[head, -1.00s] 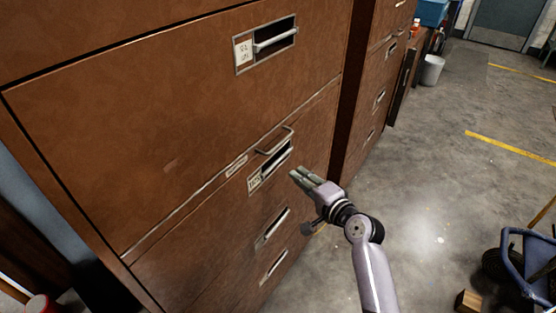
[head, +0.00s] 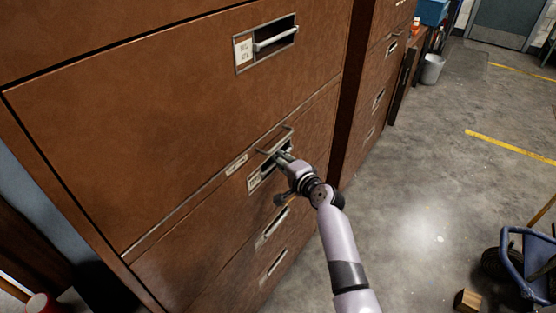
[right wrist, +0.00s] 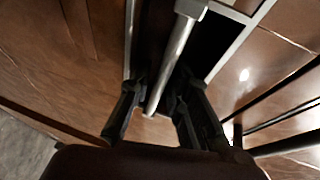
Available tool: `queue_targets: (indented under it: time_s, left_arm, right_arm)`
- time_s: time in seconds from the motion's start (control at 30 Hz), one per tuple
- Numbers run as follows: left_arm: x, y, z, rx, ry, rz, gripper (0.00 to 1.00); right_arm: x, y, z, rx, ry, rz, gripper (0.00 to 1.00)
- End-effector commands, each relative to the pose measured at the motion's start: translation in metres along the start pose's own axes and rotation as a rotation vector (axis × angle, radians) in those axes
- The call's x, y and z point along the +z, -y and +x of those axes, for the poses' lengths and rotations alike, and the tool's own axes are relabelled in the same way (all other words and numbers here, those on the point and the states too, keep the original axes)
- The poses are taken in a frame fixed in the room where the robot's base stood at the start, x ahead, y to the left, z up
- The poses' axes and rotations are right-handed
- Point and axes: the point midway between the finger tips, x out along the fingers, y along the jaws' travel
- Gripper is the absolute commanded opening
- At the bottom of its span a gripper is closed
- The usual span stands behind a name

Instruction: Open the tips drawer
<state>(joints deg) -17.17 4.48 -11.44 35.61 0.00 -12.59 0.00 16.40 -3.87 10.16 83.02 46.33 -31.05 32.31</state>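A brown wooden cabinet with stacked drawers fills the left of the head view. My right gripper (head: 283,158) is at the recessed metal pull of the second visible drawer front (head: 175,265), below the large upper drawer front (head: 170,140). A small label (head: 254,182) sits beside this pull, too small to read. In the right wrist view, the gripper's dark fingers (right wrist: 160,112) are open on either side of the metal handle bar (right wrist: 176,58). I cannot tell whether they touch it. My left gripper is not in view.
The upper drawer has its own pull (head: 275,39), and more pulls show below (head: 272,228). A second cabinet (head: 375,80) stands to the right. A wooden block (head: 467,300) and a blue-framed item (head: 538,265) are at lower right; the concrete floor (head: 430,170) between is mostly clear.

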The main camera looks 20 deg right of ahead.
Motion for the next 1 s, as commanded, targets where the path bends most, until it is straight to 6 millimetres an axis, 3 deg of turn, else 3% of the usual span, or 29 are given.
queue_targets:
  time_s: [0.33, 1.0]
  left_arm:
    - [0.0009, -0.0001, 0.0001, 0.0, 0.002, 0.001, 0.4]
    - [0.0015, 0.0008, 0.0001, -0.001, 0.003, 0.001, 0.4]
  right_arm:
    - [0.0, -0.0001, -0.0004, 0.0, 0.0, 0.001, 0.0]
    - [-0.0001, -0.0006, -0.0006, 0.001, 0.0, 0.002, 0.0]
